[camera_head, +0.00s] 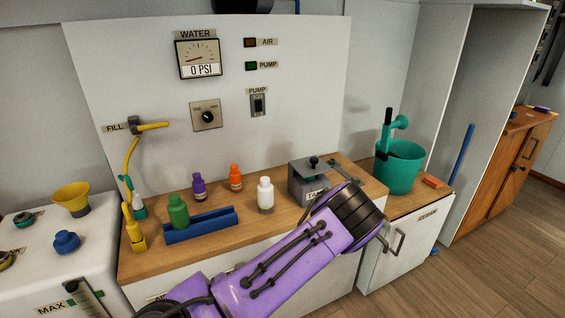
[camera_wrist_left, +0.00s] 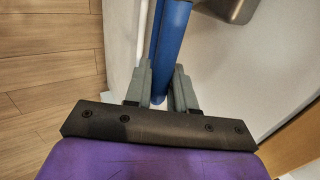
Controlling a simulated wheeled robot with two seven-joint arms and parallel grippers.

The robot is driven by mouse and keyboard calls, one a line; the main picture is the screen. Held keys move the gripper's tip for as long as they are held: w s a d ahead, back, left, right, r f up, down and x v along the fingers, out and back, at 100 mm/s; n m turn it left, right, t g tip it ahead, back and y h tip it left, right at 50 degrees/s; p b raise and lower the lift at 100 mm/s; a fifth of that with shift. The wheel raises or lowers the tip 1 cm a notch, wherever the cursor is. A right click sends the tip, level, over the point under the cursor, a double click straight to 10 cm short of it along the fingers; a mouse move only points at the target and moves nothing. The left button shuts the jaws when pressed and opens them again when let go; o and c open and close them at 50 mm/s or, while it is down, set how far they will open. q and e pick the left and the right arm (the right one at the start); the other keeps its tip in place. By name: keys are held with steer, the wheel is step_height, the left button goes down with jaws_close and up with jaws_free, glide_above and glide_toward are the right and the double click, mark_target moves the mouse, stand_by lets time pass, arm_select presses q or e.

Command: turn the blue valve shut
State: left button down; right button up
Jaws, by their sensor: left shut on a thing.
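My left arm reaches across the head view, its purple links ending at a black joint by the counter's front edge; its fingers are hidden there. In the left wrist view, my left gripper (camera_wrist_left: 160,88) is shut on a long blue bar (camera_wrist_left: 172,45) that runs between its grey fingers. I cannot tell whether this bar belongs to the blue valve. A blue knob-like piece (camera_head: 67,242) sits on the white surface at the far left of the head view, apart from my arm. My right gripper is not in view.
The wooden counter holds bottles, a blue rack (camera_head: 200,225), a grey tank box (camera_head: 308,184) and a green bucket (camera_head: 402,168). A gauge (camera_head: 199,55) on the white panel reads 0 PSI. A blue pole (camera_head: 464,150) leans at right. Wooden floor is clear at lower right.

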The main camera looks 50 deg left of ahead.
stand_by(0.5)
arm_select(q)
steer(key=c, duration=1.1)
jaws_free()
steer(key=shift+f, duration=0.1)
steer(key=v, duration=1)
steer(key=shift+r, duration=0.25)
steer(key=shift+d, duration=0.15)
